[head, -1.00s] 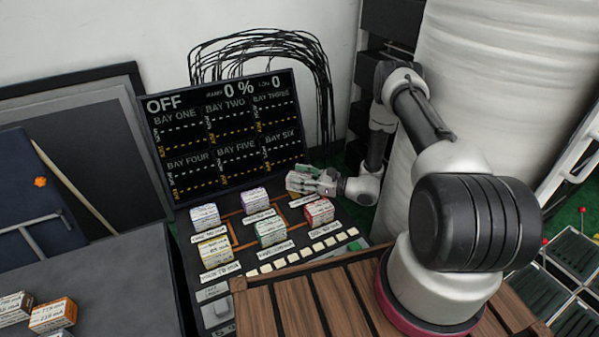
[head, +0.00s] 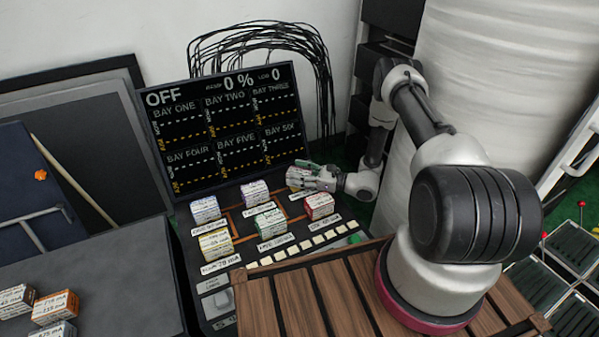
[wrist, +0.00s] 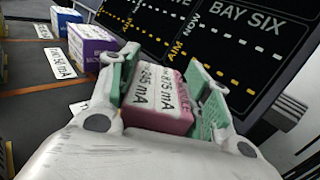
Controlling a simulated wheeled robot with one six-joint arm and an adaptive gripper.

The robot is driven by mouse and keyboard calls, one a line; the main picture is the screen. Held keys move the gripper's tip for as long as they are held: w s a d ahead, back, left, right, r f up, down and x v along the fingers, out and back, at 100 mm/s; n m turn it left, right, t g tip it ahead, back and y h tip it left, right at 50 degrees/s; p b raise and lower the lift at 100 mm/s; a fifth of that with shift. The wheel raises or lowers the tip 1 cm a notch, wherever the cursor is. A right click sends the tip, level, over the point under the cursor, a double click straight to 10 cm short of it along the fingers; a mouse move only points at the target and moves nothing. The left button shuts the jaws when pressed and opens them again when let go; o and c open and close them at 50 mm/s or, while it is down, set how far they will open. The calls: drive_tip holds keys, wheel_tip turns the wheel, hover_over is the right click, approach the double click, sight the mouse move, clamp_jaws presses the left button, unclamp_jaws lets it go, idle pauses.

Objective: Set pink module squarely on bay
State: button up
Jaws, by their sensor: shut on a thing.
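The pink module (wrist: 158,98), a box with white printed labels, sits between the green-padded fingers of my gripper (wrist: 165,92) in the wrist view. The fingers are shut on its two sides. In the head view, my gripper (head: 304,176) is over the back right of the console, at the bay under the screen's lower right corner.
A purple module (head: 254,193) stands left of my gripper and a red module (head: 320,206) in front of it. Blue (head: 205,210), green (head: 270,223) and yellow (head: 215,244) modules fill other bays. The black screen (head: 225,130) rises close behind and reads OFF, 0 %.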

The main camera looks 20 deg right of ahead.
drive_tip(key=shift+f, duration=0.1)
drive_tip(key=o, duration=1.3)
drive_tip(key=shift+c, duration=0.2)
drive_tip(key=s+a+r+n+g, duration=0.1)
drive_tip(key=s+r+n+g, duration=0.2)
drive_tip(key=r, duration=0.8)
drive_tip(key=s+a+r+n+g, duration=0.2)
drive_tip(key=r+n+g, duration=0.15)
drive_tip(key=r, duration=0.75)
drive_tip(key=s+r+n+g+h, duration=0.2)
drive_tip(key=s+r+n+g, duration=0.2)
drive_tip(key=s+r+n, duration=0.5)
drive_tip(key=s+d+r+n+t+h, duration=0.2)
drive_tip(key=s+d+r+n+h, duration=0.2)
drive_tip(key=s+d, duration=0.5)
drive_tip(key=s+d+r+n+t+h, duration=0.3)
drive_tip(key=s+d+r+n+h, duration=0.2)
drive_tip(key=s+d+r+h, duration=0.4)
drive_tip(key=s, duration=0.3)
drive_tip(key=shift+r, duration=0.35)
